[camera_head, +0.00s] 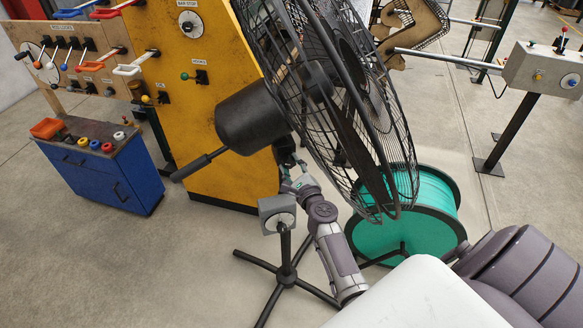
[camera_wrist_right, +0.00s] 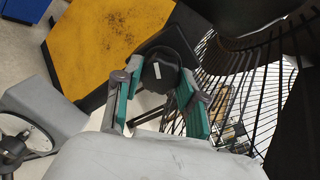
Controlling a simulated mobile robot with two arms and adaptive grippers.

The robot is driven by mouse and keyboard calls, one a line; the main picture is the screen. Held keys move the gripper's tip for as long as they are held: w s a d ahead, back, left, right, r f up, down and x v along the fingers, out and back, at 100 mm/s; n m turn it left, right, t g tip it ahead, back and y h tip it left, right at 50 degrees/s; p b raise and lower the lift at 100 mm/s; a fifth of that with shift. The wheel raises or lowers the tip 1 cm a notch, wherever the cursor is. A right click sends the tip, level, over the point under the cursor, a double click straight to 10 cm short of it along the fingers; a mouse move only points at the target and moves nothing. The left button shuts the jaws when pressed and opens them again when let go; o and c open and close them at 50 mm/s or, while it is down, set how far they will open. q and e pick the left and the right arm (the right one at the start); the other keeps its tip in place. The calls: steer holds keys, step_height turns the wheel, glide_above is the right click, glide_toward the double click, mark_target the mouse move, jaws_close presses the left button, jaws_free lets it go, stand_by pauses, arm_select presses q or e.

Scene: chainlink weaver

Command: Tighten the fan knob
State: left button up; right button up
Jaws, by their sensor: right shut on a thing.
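The large black fan (camera_head: 250,118) with its wire cage (camera_head: 345,90) stands in the middle of the head view, on a stand with splayed black legs (camera_head: 286,275). My right gripper (camera_head: 290,168) reaches up beneath the motor housing, beside the cage. In the right wrist view, the fan knob (camera_wrist_right: 160,76) is round and black with a pale mark. The fingers of my right gripper (camera_wrist_right: 160,80) are on either side of it, shut on it. In the head view the knob is mostly hidden by the gripper and housing. My left gripper is not in view.
A grey box with a dial (camera_head: 277,213) sits on the stand near my right gripper. A teal cable spool (camera_head: 425,195) stands behind the cage. A yellow panel (camera_head: 200,85) and blue cabinet (camera_head: 95,180) are at left. Open floor lies at lower left.

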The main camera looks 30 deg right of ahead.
steer(key=m, duration=0.2)
steer(key=m+b, duration=0.1)
steer(key=m, duration=0.3)
steer(key=shift+f, duration=0.25)
stand_by(0.3)
steer(key=o, duration=1)
steer(key=shift+o, duration=0.6)
steer(key=shift+r, duration=0.1)
steer(key=v, duration=0.7)
steer(key=shift+s, duration=0.3)
